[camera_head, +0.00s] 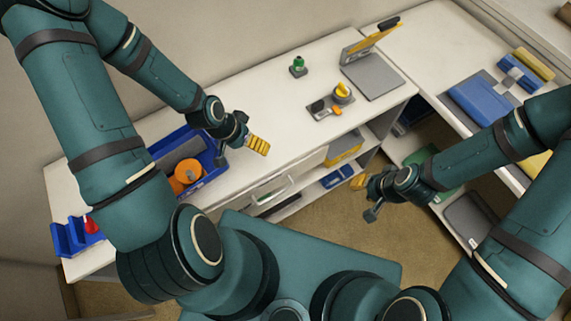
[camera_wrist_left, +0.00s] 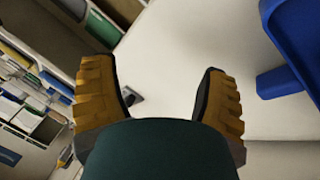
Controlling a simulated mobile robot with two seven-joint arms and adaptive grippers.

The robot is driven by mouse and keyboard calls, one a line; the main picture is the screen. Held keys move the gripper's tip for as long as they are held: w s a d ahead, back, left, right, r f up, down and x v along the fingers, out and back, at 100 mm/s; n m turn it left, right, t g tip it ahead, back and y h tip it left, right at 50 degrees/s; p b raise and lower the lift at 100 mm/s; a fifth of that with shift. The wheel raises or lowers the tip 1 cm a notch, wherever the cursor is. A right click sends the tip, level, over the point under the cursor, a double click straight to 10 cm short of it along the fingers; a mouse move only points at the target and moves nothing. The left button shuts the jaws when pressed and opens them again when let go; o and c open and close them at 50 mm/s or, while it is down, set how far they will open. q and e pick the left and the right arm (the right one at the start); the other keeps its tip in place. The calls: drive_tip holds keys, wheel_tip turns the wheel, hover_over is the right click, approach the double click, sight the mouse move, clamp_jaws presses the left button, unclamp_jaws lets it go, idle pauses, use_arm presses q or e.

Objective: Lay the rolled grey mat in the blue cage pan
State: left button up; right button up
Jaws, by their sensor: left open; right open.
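I cannot clearly make out a rolled grey mat in either view. A flat blue panel or tray (camera_head: 480,103) lies on the right-hand table; I cannot tell whether it is the cage pan. An open blue bin (camera_head: 212,160) on the left of the white counter holds orange round things and something grey. My left gripper (camera_head: 257,146) hangs above the counter, just right of this bin. In the left wrist view its yellow fingers (camera_wrist_left: 160,95) are apart with nothing between them. My right gripper (camera_head: 360,187) is open in front of the counter, above the floor, and looks empty.
A blue rack (camera_head: 72,238) with a red item stands at the counter's left end. Shelves below hold bins. Counter around my left gripper is clear.

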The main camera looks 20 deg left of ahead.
use_arm(q)
drive_tip(key=s+d+f+n, duration=0.2)
drive_tip(key=d+n, duration=0.1)
drive_tip(key=d, duration=0.8)
drive_tip(key=shift+d+y, duration=0.3)
drive_tip(key=shift+d, duration=0.1)
drive_tip(key=shift+f, duration=0.15)
